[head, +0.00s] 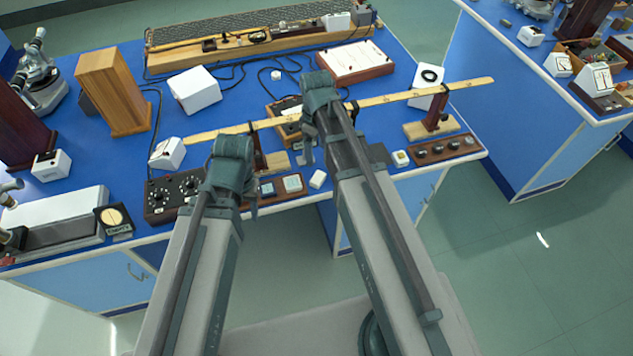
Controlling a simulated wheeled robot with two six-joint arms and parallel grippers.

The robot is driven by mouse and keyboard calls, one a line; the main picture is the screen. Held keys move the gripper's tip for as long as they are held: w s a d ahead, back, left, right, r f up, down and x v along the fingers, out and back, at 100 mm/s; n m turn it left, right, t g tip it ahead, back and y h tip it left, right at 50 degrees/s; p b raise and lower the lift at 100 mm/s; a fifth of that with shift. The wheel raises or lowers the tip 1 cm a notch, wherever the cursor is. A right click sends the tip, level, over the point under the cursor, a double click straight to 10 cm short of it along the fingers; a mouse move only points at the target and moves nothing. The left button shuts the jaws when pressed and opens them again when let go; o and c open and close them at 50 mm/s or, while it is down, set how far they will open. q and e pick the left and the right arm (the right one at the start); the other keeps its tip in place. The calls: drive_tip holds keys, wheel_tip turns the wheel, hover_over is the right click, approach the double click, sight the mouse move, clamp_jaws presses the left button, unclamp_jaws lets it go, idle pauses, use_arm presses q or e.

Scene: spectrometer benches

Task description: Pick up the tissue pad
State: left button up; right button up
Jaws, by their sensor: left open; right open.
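A small white block (317,180), which looks like the tissue pad, lies near the front edge of the blue bench, between my two arms. It is too small to be sure of. My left gripper (231,160) is open above the front of the bench, left of the white block, by a black dial box (174,197). My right gripper (318,100) is open and further in, above the middle of the bench, beyond the block. The fingertips of both are largely hidden by my wrists. Neither visibly holds anything.
A long wooden rule (385,99) on stands crosses the bench. A wooden tray with pale squares (292,183) lies left of the block, and a wooden strip with dark knobs (445,149) at right. White boxes (194,89) and a wooden block (113,91) stand behind.

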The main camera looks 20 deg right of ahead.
drive_tip(key=b, duration=0.6)
hover_over(317, 177)
drive_tip(key=f, duration=0.6)
drive_tip(key=shift+w+f, duration=0.3)
drive_tip(key=shift+f, duration=0.1)
drive_tip(key=f+b, duration=0.5)
drive_tip(key=shift+s+f, duration=0.1)
drive_tip(key=shift+s, duration=0.15)
